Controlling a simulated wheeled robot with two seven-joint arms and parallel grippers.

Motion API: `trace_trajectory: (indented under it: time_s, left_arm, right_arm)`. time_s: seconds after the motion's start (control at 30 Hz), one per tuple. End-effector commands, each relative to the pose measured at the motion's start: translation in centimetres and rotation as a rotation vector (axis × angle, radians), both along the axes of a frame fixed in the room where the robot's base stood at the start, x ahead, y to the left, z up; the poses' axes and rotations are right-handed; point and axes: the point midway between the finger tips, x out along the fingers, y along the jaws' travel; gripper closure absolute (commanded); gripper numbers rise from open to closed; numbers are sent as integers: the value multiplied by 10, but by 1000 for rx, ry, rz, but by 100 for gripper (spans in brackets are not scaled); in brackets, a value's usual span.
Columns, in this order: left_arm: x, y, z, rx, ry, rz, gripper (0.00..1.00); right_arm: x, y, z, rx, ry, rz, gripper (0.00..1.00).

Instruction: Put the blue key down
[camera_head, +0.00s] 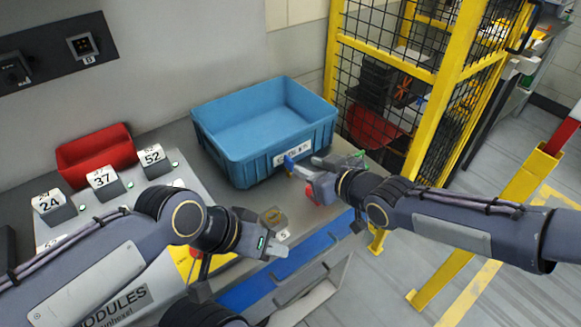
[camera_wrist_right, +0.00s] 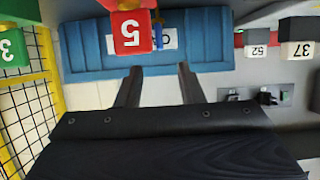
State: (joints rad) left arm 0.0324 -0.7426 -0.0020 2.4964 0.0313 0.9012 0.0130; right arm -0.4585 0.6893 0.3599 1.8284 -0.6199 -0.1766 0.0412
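The blue key (camera_head: 289,162) is a small blue piece just beyond the fingertips of my right gripper (camera_head: 309,168), in front of the blue bin's label. In the right wrist view the blue key (camera_wrist_right: 158,37) shows as a thin upright strip, beside a red block marked 5 (camera_wrist_right: 131,31). It lies ahead of the gap between my right fingers (camera_wrist_right: 158,72), which are apart with nothing visible between them. What supports the key cannot be told. My left gripper (camera_head: 264,236) is lower left in the head view, its fingers apart, beside a small brownish piece (camera_head: 273,217).
A blue bin (camera_head: 237,166) stands behind the grippers and looks empty. A red bin (camera_head: 94,152) and blocks numbered 24, 37 and 52 (camera_head: 153,160) are at left. A yellow-framed mesh fence (camera_head: 428,130) rises at right. A blue strip (camera_head: 245,291) runs along the front.

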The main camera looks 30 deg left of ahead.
Motion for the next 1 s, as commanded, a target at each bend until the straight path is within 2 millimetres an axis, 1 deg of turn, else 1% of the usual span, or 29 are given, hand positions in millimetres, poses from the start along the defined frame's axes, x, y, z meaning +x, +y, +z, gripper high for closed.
trace_trajectory:
  time_s: [0.1, 0.23, 0.5, 0.63, 0.83, 0.87, 1.0]
  left_arm:
    - [0, 0, 1, 0, 0, 0, 64]
    - [0, 0, 4, 0, 0, 0, 64]
    - [0, 0, 14, 0, 0, 0, 64]
    - [0, 0, 15, 0, 0, 0, 64]
    - [0, 0, 14, 0, 0, 0, 64]
    - [0, 0, 14, 0, 0, 0, 64]
    - [0, 0, 14, 0, 0, 0, 64]
  right_arm:
    - [3, 14, -5, 4, 0, 7, 65]
    - [8, 25, -11, 2, 1, 6, 65]
    - [22, 57, -27, 1, 1, 4, 65]
    - [25, 65, -31, 0, 1, 3, 65]
    - [26, 65, -31, 1, 0, 2, 65]
    - [26, 65, -31, 1, 0, 2, 67]
    - [26, 65, -31, 1, 0, 2, 85]
